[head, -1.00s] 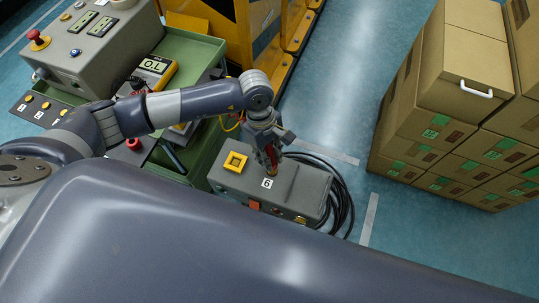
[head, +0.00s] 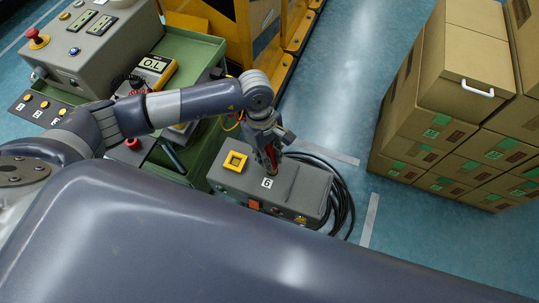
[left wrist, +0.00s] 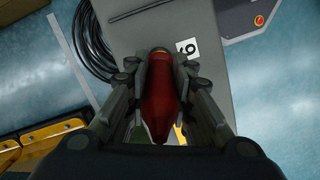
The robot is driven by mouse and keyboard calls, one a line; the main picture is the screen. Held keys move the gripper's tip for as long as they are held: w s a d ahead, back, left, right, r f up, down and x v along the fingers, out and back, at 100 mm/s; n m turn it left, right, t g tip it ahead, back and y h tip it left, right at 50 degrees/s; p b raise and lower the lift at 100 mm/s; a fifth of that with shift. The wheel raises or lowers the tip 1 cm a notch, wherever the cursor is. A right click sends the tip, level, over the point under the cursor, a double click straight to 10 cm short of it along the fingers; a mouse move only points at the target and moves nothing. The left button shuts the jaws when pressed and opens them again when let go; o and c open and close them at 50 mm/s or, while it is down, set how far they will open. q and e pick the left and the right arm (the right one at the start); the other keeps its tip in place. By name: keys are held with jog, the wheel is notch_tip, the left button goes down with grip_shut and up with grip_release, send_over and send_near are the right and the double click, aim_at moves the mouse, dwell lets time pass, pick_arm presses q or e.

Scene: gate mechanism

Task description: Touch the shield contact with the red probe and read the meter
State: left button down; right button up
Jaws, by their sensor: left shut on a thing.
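My left gripper (head: 268,150) is shut on the red probe (left wrist: 160,98), which sits between its fingers in the left wrist view. In the head view the red probe (head: 271,157) points down over the grey box (head: 228,181) marked 6. I cannot tell whether its tip touches the box. The meter (head: 155,72) is yellow and dark, lies on the green cart, and its display shows O.L. A small brass-coloured fitting (head: 300,219) is on the box's front side; I cannot tell whether it is the shield contact. My right gripper is not in view.
A yellow square frame (head: 235,161) is on the box top. Black cable (head: 345,200) is coiled beside the box. A control console (head: 95,40) stands on the green cart (head: 188,48). Stacked cartons (head: 440,130) stand at the right. Blue floor between is clear.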

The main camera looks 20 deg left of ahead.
aim_at(270, 150)
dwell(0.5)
pick_arm(q)
jog(key=shift+r+p, duration=0.85)
jog(key=shift+r, duration=0.65)
jog(key=shift+r+p, duration=0.5)
jog(key=shift+r, duration=0.55)
